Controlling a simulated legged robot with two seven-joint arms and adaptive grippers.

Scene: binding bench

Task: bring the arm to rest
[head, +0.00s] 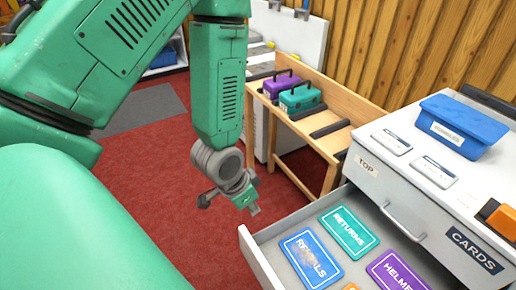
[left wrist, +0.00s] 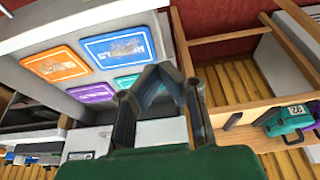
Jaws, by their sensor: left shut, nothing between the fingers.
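My left arm (head: 217,90) is green and comes in from the left, its forearm hanging down over the red floor. Its gripper (head: 254,209) is left of the open drawer (head: 258,262), apart from it, with nothing held. In the left wrist view the two dark fingers (left wrist: 160,72) meet at their tips and are empty. The drawer and its cards show behind and to the left of them. My right gripper is in neither view.
The drawer holds a blue card (head: 311,258), a teal RETURNS card (head: 348,232) and a purple HELMETS card (head: 398,272). A blue box (head: 465,120) sits on the white cabinet (head: 400,185). A wooden bench (head: 345,105) bears purple (head: 280,86) and teal (head: 299,97) toolboxes.

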